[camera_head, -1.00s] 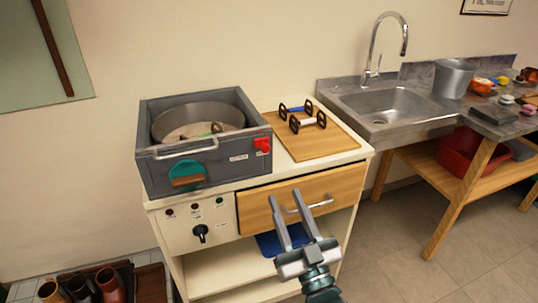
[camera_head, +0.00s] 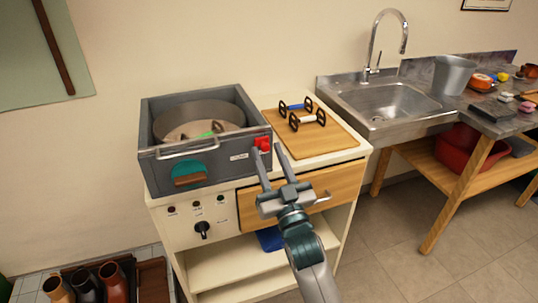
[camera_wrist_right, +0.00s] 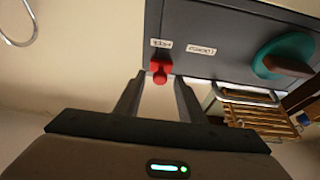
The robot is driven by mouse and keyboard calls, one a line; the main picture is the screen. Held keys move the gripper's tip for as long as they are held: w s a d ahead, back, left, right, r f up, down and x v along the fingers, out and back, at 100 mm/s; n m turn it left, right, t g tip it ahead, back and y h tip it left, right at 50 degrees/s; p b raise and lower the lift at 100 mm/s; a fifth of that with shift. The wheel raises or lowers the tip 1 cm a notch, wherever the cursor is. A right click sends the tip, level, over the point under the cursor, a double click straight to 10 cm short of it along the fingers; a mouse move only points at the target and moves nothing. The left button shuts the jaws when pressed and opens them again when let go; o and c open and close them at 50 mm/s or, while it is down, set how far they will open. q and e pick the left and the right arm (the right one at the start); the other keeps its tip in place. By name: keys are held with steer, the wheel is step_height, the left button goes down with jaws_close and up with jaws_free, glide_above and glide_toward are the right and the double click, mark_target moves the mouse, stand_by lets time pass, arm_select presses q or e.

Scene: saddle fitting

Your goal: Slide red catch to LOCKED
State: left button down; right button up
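The red catch (camera_head: 263,144) sits on the front of the grey box (camera_head: 221,165), near its right corner. In the right wrist view the red catch (camera_wrist_right: 160,72) shows between and just beyond my right fingertips, with a small white label above it and another label beside it. My right gripper (camera_head: 266,149) is open, its two fingers pointing up at the box front, one on each side of the catch. Whether a finger touches the catch, I cannot tell. The label words are too small to read surely. My left gripper is not in view.
The box has a metal handle (camera_head: 187,148) and a teal round knob (camera_head: 187,173) on its front. A wooden board (camera_head: 325,140) with two small handled parts lies to its right. Below is a drawer (camera_head: 335,182). A sink (camera_head: 390,103) stands further right.

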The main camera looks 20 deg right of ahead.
steer(key=shift+c, duration=0.2)
jaws_close()
steer(key=a+p, duration=0.1)
steer(key=a, duration=0.4)
steer(key=shift+s+a, duration=0.1)
steer(key=shift+a, duration=0.25)
steer(key=shift+c, duration=0.2)
jaws_free()
steer(key=shift+a, duration=0.1)
steer(key=shift+o, duration=0.4)
steer(key=shift+a, duration=0.2)
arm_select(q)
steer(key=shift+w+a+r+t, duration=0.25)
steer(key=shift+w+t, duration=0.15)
arm_select(e)
steer(key=shift+s+d, duration=0.1)
steer(key=shift+d, duration=0.1)
